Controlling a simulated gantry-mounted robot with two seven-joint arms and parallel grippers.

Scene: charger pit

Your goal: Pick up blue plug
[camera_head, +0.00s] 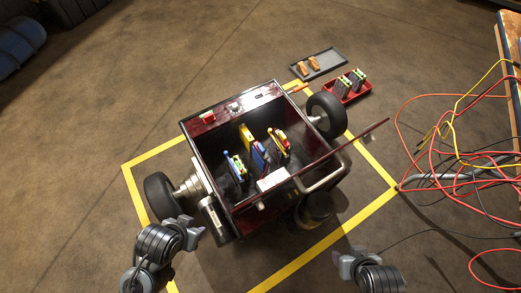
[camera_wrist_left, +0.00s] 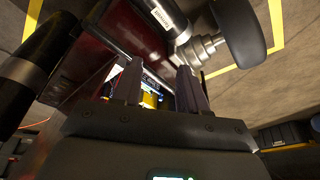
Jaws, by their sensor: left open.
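A dark red wheeled cart (camera_head: 191,125) with an open top stands in the middle of the head view. Inside it are several coloured parts, including a blue and white one (camera_head: 235,165) at the left and a blue and yellow one (camera_head: 258,154) in the middle. I cannot tell which is the blue plug. My left gripper (camera_head: 196,229) is outside the cart, near its front left corner. In the left wrist view its fingers (camera_wrist_left: 160,88) are apart and the space between them looks empty. My right gripper (camera_head: 345,262) is outside, at the lower right; its fingers are too small to read.
A red tray (camera_head: 352,96) and a dark tray (camera_head: 334,64) lie on the floor behind the cart. Loose red and yellow cables (camera_head: 440,130) spread at the right.

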